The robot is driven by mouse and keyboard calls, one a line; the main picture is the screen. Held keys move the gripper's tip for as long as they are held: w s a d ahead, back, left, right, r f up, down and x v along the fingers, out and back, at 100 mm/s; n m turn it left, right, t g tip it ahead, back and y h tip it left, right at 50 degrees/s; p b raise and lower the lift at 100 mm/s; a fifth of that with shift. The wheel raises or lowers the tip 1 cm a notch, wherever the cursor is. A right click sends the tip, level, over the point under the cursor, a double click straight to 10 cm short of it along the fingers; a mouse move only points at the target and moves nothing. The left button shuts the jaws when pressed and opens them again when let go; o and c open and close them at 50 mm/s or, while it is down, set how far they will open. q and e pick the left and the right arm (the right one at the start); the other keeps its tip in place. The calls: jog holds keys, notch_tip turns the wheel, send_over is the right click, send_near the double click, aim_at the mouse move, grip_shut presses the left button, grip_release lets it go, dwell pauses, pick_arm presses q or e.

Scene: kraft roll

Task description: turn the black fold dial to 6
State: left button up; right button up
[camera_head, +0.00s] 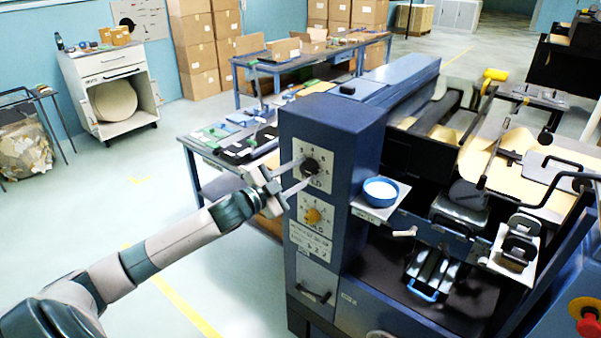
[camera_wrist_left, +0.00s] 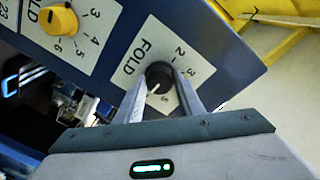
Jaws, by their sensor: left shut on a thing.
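The black fold dial (camera_head: 310,167) sits on a white numbered plate on the front of the blue machine column. In the left wrist view the dial (camera_wrist_left: 159,76) shows a pale pointer mark, with the word FOLD printed beside it. My left gripper (camera_head: 297,172) reaches it from the left, its two fingers shut on the dial's sides. In the wrist view the fingers (camera_wrist_left: 172,88) hide part of the scale, so I cannot tell which number the mark points to. My right gripper is not in view.
A yellow dial (camera_head: 313,215) sits on its own plate just below, and also shows in the left wrist view (camera_wrist_left: 58,20). A small shelf with a blue-rimmed bowl (camera_head: 381,191) juts out to the right. Open floor lies to the left.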

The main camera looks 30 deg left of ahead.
pick_arm(q)
jog(key=shift+f, duration=0.1)
jog(key=o, duration=1.1)
jog(key=shift+c, duration=0.2)
jog(key=shift+s, duration=0.1)
jog(key=shift+s+a+f+b, duration=0.15)
jog(key=shift+s+b, duration=0.25)
jog(key=shift+s, duration=0.4)
jog(key=s+a+b, duration=0.3)
jog(key=s, duration=1.2)
jog(key=shift+s+b, duration=0.15)
jog(key=shift+b, duration=0.25)
